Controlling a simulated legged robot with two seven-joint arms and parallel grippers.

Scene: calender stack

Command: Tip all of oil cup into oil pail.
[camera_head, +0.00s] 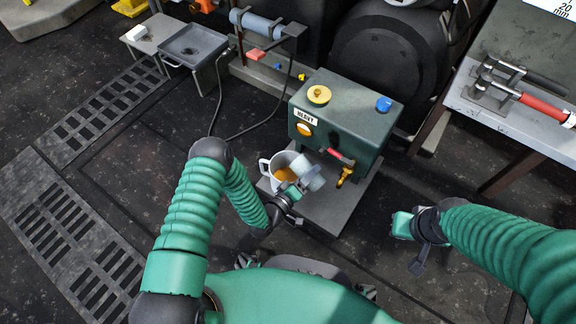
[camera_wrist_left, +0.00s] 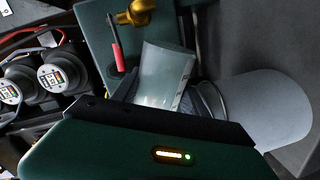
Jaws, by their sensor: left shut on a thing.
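The oil pail (camera_head: 266,173) is a pale pot with a side handle, standing on a grey plate; amber oil (camera_head: 286,174) shows inside. My left gripper (camera_head: 290,194) is shut on the oil cup (camera_head: 313,178), a pale, cloudy cup held tilted at the pail's right rim. Whether they touch, and whether oil remains in the cup, I cannot tell. In the left wrist view the cup (camera_wrist_left: 166,75) is see-through with marks on its side, and a pale rounded surface, probably the pail (camera_wrist_left: 268,108), is to its right. My right gripper (camera_head: 403,225) hangs away to the right; its jaws are unclear.
A green box (camera_head: 350,105) with a HEAVY label, a yellow knob and a blue knob stands right behind the pail. Its red-handled lever and brass tap (camera_head: 344,178) are close to the cup. A bench with tools (camera_head: 530,105) is at right.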

